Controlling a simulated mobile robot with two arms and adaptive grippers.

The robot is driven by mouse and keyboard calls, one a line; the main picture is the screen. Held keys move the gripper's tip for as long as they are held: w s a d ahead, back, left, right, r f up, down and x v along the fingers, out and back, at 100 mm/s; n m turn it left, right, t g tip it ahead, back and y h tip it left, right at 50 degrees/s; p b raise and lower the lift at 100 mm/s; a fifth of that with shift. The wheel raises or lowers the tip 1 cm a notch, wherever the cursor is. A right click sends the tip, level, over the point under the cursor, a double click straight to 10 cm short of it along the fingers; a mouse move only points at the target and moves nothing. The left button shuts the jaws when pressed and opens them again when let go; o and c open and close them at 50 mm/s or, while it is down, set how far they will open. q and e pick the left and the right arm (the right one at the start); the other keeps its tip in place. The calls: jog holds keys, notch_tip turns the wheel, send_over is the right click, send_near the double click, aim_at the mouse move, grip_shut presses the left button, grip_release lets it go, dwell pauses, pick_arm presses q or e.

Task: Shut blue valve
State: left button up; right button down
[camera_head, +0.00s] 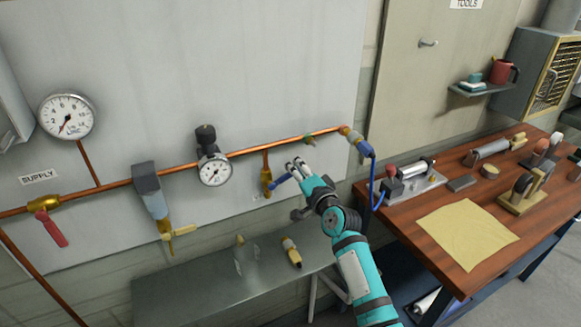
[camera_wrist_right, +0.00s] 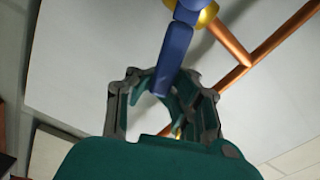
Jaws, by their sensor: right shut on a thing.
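The blue valve has a brass body (camera_head: 266,180) on a short copper branch below the main pipe. Its blue handle (camera_head: 281,180) sticks out to the right, slanting slightly up toward my gripper. In the right wrist view the blue handle (camera_wrist_right: 174,50) comes down from the brass body (camera_wrist_right: 207,13) and its end lies between my fingers. My right gripper (camera_head: 295,165) is at the handle's outer end, shut on it; it also shows in the right wrist view (camera_wrist_right: 166,88). The fingers partly hide the handle's end. My left gripper is not in view.
A copper pipe (camera_head: 110,186) runs along the wall with gauges and a red-handled valve (camera_head: 50,226). A grey bench (camera_head: 190,295) below holds small parts. A wooden workbench (camera_head: 400,222) with tools and a yellow cloth (camera_head: 467,234) stands at right. A blue hose (camera_head: 374,180) hangs beside it.

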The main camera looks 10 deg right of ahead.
jog(key=shift+d+f+m+b, duration=0.15)
jog(key=shift+f+m+b, duration=0.15)
jog(key=shift+f+m, duration=0.75)
jog(key=shift+d+f+m+b, duration=0.1)
jog(key=shift+f+m+b, duration=0.15)
jog(key=shift+f+m, duration=0.8)
jog(key=c, duration=1.8)
grip_release()
jog(key=shift+s, duration=0.1)
jog(key=o, duration=0.6)
jog(key=shift+s+d+r, duration=0.25)
jog(key=shift+s+r, duration=0.1)
jog(key=shift+r, duration=0.1)
jog(key=v, duration=1.1)
jog(key=shift+s, duration=0.35)
jog(key=shift+d+r, duration=0.1)
